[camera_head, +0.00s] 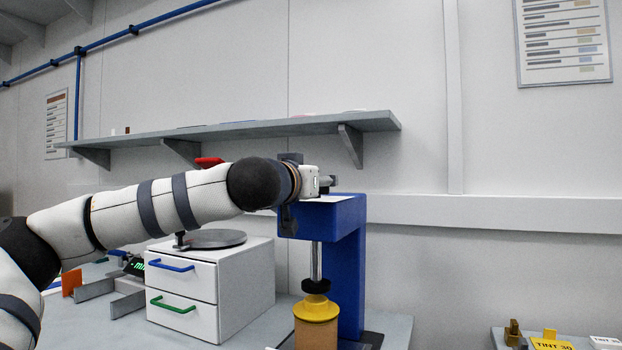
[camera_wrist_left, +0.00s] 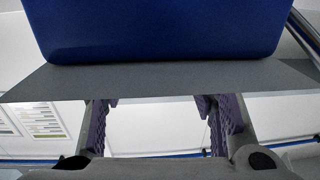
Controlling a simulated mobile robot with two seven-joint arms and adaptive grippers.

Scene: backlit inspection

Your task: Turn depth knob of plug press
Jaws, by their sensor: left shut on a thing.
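The blue plug press (camera_head: 350,265) stands at the counter's right end, with a pale plate on its head. Its steel rod (camera_head: 316,262) and black collar reach down to a yellow-topped tan cylinder (camera_head: 316,325). My left gripper (camera_head: 328,182) is at the top of the press, pointing right in the head view. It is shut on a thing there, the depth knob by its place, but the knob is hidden. In the left wrist view, the purple-padded fingers (camera_wrist_left: 160,112) stand apart, their tips at a grey slab (camera_wrist_left: 160,80) below a blue block (camera_wrist_left: 160,28).
A white drawer cabinet (camera_head: 245,285) with blue and green handles stands left of the press, a grey round plate (camera_head: 215,239) on top. A wall shelf (camera_head: 240,130) runs above my arm. Yellow and white labelled items (camera_head: 552,341) are at lower right.

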